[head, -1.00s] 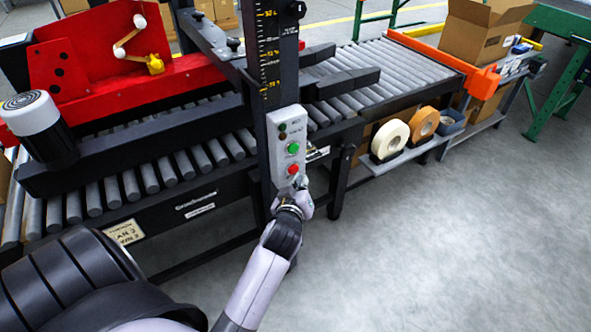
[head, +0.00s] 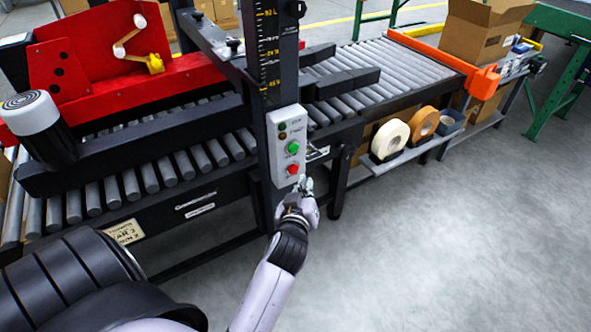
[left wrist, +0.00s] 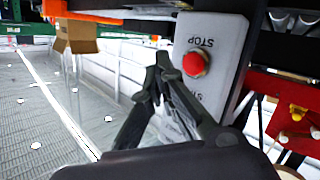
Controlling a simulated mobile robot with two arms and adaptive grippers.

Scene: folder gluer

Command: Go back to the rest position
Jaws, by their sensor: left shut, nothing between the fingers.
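My left gripper (head: 305,186) is shut and empty, just below and to the right of the control box (head: 287,146) on the machine's post. The box carries a green button (head: 293,148) and a red button (head: 293,169). In the left wrist view, the shut fingers (left wrist: 163,72) stand beside the red stop button (left wrist: 195,64), with a small gap to it in the picture. The stop label reads upside down there. My right gripper is not in view.
The roller conveyor (head: 385,62) runs behind the post. Tape rolls (head: 390,139) sit on a low shelf at its side. An open cardboard box (head: 482,30) stands at the back right. The grey floor (head: 450,240) at right is clear.

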